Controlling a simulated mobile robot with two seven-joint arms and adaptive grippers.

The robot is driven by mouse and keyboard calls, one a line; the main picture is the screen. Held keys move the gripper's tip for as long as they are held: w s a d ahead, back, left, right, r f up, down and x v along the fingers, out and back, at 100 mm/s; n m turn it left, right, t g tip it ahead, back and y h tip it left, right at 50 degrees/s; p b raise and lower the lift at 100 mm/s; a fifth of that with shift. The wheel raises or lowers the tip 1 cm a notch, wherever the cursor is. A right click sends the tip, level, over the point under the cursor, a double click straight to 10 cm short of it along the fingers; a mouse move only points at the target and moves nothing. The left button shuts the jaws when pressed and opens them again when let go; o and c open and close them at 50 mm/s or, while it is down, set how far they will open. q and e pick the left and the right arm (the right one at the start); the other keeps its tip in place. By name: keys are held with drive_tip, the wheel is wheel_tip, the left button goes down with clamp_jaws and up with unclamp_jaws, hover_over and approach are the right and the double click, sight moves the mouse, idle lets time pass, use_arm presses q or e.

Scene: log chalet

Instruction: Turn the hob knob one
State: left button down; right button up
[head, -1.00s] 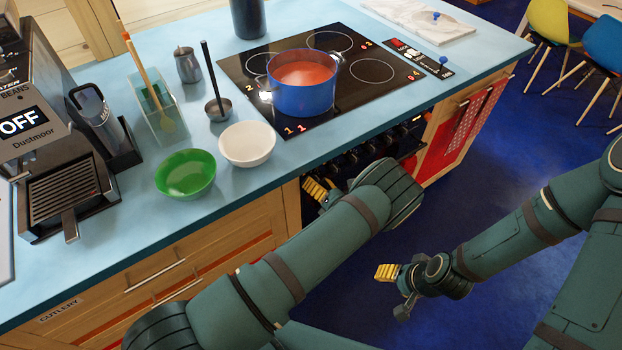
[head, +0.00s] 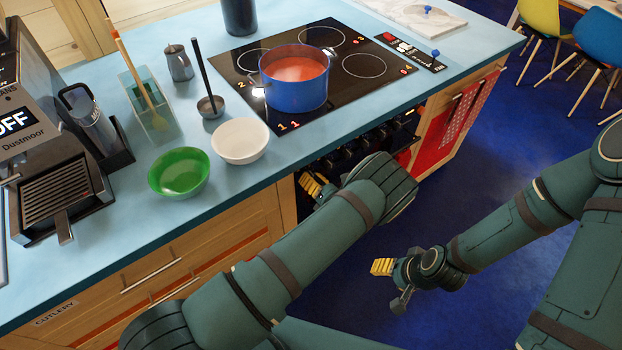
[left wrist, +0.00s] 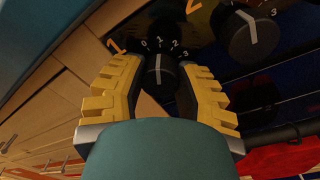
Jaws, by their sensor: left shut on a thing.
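Hob knob one (left wrist: 160,78) is a dark round knob with a white pointer line, beside an orange "1". Its pointer is up, near the 1 on its 0-to-3 scale. My left gripper (left wrist: 155,90) has its yellow fingers on both sides of this knob and is shut on it. In the head view my left gripper (head: 312,186) is at the hob's front panel, and the knob is hidden there. The hob (head: 350,85) is black with marked rings. My right gripper (head: 385,275) hangs over the blue floor, apart from everything; its opening is unclear.
A second knob (left wrist: 254,38) is close to the right of my left gripper. A blue pot (head: 294,90) with red contents stands on the hob. A white bowl (head: 240,142), a green bowl (head: 178,174) and a ladle (head: 210,105) are on the counter. The floor in front is clear.

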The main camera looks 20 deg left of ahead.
use_arm(q)
drive_tip(key=n+b, duration=0.1)
drive_tip(key=n, duration=0.2)
drive_tip(key=shift+w+r, duration=0.1)
drive_tip(key=shift+r+n+b, duration=0.1)
drive_tip(key=shift+n+b, duration=0.35)
drive_tip(key=shift+n, duration=0.85)
drive_tip(key=c, duration=0.6)
unclamp_jaws()
